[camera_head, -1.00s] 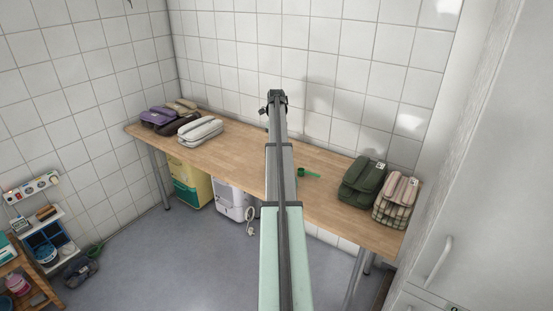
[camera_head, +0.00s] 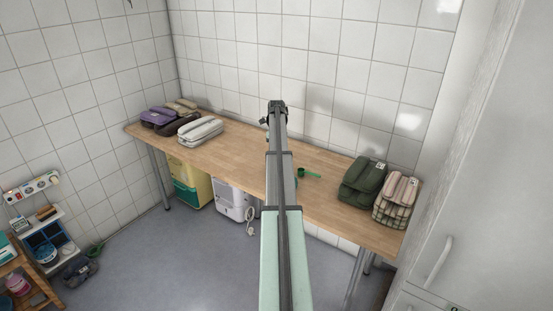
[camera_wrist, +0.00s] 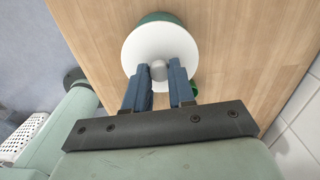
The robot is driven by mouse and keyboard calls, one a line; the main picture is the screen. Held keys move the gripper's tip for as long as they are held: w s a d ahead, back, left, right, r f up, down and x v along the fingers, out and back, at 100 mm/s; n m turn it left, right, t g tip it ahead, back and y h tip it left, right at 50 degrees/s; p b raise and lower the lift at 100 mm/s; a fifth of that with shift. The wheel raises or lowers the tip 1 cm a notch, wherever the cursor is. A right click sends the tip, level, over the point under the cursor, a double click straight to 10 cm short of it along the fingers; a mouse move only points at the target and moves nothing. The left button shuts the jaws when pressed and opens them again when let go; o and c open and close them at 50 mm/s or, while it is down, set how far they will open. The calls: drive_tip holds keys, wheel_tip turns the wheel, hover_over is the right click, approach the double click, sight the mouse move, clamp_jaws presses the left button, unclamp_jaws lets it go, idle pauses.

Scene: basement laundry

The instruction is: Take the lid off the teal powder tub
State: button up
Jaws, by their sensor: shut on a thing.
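In the wrist view, a round white lid (camera_wrist: 136,49) with a grey knob (camera_wrist: 158,70) fills the upper middle. The teal tub (camera_wrist: 158,16) shows as a strip of its side beyond the lid's far edge. The lid covers the tub's top; I cannot tell whether there is a gap between them. My gripper (camera_wrist: 160,74) has its two blue fingers on either side of the knob, shut on it. In the head view my gripper (camera_head: 277,106) is over the table, and my arm hides most of the tub.
A wooden table (camera_head: 240,160) stands against the tiled wall. A green scoop (camera_head: 308,174) lies right of my arm. Green (camera_head: 363,180) and beige (camera_head: 397,195) bags sit at the right end, grey (camera_head: 200,130) and purple (camera_head: 160,117) ones at the left. Bare tabletop lies between.

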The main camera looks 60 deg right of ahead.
clamp_jaws()
drive_tip(key=shift+r, duration=0.15)
